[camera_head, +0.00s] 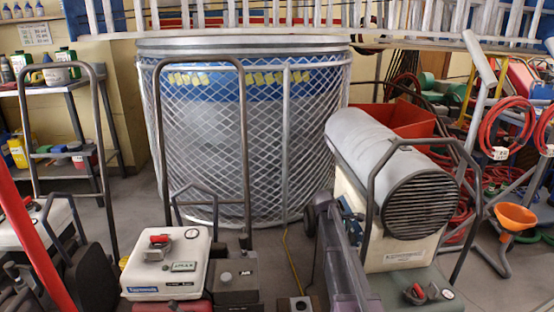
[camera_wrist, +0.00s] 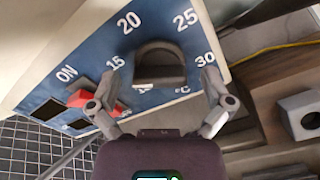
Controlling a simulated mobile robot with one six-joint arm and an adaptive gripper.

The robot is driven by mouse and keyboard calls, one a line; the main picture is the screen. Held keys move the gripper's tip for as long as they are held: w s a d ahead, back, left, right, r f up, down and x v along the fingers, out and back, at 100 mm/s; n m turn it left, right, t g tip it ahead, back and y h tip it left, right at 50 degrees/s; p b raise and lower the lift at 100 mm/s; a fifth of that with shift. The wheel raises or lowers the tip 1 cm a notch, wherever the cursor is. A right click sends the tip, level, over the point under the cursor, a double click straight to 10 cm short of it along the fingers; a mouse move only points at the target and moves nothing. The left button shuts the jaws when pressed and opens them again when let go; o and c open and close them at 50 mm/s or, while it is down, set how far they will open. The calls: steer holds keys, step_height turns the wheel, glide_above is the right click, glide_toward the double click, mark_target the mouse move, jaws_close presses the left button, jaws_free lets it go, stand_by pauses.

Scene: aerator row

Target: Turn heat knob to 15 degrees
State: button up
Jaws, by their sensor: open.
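The heat knob (camera_wrist: 160,62) is a dark, rounded knob on a blue panel (camera_wrist: 100,50) in the wrist view. White marks 15, 20, 25 and 30 with °C surround it; its pointer direction cannot be made out. My gripper (camera_wrist: 160,82) is open, with one finger on each side of the knob and gaps visible between fingers and knob. The left finger is near the 15 mark and overlaps a red switch (camera_wrist: 82,98); the right finger is near 30. In the head view, the grey cylindrical heater (camera_head: 385,165) stands at right; its knob is not discernible.
A large mesh-wrapped drum (camera_head: 240,130) stands behind. A white-topped machine (camera_head: 165,262) is at lower left, and an orange funnel (camera_head: 515,217) is at right. In the wrist view, a grey block (camera_wrist: 300,115) lies right of the panel.

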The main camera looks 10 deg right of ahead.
steer(key=shift+a, duration=0.1)
steer(key=shift+w+a+r, duration=0.1)
steer(key=shift+w+a, duration=0.05)
steer(key=shift+a, duration=0.4)
steer(key=shift+w+a+r, duration=0.1)
steer(key=shift+w+a, duration=0.05)
steer(key=shift+a, duration=0.4)
steer(key=shift+s+a+r+p, duration=0.1)
steer(key=shift+s+a+p, duration=0.35)
steer(key=shift+s, duration=0.25)
steer(key=s+a+r+m+y+p, duration=0.3)
steer(key=s+a+r+m+p, duration=0.25)
steer(key=s, duration=0.65)
steer(key=s+a+r+m+y+p, duration=0.2)
steer(key=s+a+m+y+p, duration=0.25)
steer(key=s+a+m, duration=0.55)
step_height(320, 180, up, 37)
steer(key=s+d+n+p, duration=0.1)
steer(key=d+n+p, duration=0.1)
steer(key=p, duration=3.5)
steer(key=shift+s+f+n+h, duration=0.15)
steer(key=shift+s+n+h, duration=0.3)
steer(key=shift+n, duration=0.3)
steer(key=shift+d, duration=0.2)
